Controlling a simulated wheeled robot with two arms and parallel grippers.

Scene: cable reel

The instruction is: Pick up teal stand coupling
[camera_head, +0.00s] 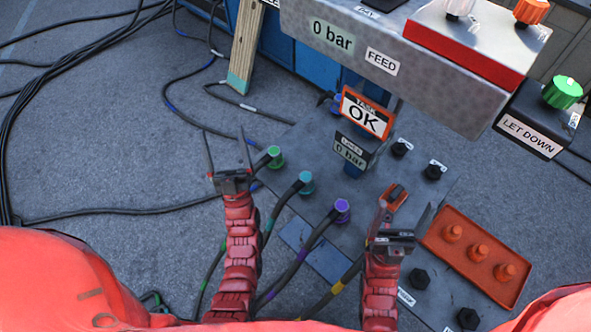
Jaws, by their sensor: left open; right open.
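A teal coupling (305,183) sits on the end of a dark hose at the grey plate, between a green coupling (274,156) and a purple coupling (342,207). My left gripper (226,148) is open, with its two dark fingers pointing up the picture, left of the teal coupling and apart from it. My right gripper (406,212) is open to the right of the purple coupling. A small orange-red part (394,194) shows by its fingers; I cannot tell whether they touch.
A grey panel (390,62) with a FEED label overhangs the back. An OK sign (365,115) stands mid-plate. An orange tray (440,257) holding three orange cones lies right of my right gripper. Black cables cross the floor at left. A green knob (563,92) is at far right.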

